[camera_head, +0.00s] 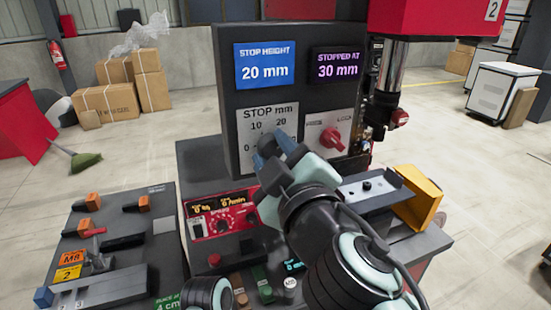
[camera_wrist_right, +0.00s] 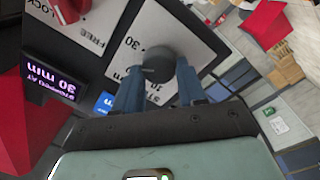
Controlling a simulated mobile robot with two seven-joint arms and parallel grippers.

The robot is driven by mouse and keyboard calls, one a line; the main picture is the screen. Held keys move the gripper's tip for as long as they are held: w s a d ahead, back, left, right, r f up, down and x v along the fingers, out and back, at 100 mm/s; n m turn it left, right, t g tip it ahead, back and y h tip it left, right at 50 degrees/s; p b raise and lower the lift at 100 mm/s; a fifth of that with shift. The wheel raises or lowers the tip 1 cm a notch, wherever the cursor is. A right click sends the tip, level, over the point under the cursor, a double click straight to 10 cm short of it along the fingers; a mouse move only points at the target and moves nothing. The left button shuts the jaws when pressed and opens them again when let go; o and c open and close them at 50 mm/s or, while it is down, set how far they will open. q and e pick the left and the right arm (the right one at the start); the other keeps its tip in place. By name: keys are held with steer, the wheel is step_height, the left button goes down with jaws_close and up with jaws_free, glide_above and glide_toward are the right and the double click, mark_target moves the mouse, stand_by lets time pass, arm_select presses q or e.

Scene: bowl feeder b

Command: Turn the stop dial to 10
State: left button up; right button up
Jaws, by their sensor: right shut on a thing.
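The stop dial (camera_head: 267,139) is a dark round knob on a pale plate marked STOP mm, with 0, 10, 20 and 30 around it. My right gripper (camera_head: 274,151) is shut on the dial, its blue fingers on either side of the knob. In the right wrist view the dial (camera_wrist_right: 158,62) sits between the two blue fingertips (camera_wrist_right: 160,82). The fingers hide much of the dial, and I cannot see its pointer. The blue stop height display (camera_head: 264,66) reads 20 mm.
A purple-lettered display (camera_head: 338,64) reads STOPPED AT 30 mm. A red knob (camera_head: 332,139) is on the plate to the right of the dial. A red control panel (camera_head: 222,216) and a yellow bin (camera_head: 420,196) are below. A red press head (camera_head: 425,18) overhangs at right.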

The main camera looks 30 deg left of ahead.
steer(key=n, duration=0.3)
steer(key=shift+f+n+b, duration=0.15)
steer(key=shift+n+b, duration=0.15)
steer(key=shift+n, duration=0.1)
steer(key=n, duration=0.4)
steer(key=shift+n+y, duration=0.3)
steer(key=shift+n, duration=0.1)
steer(key=n, duration=0.4)
steer(key=shift+f+n+g+p, duration=0.1)
steer(key=shift+n+g+p, duration=0.2)
steer(key=shift+n+p, duration=0.1)
steer(key=shift+w+d+n+p, duration=0.1)
steer(key=shift+n+p, duration=0.3)
steer(key=shift+n, duration=2)
steer(key=o, duration=1.1)
steer(key=shift+c, duration=0.2)
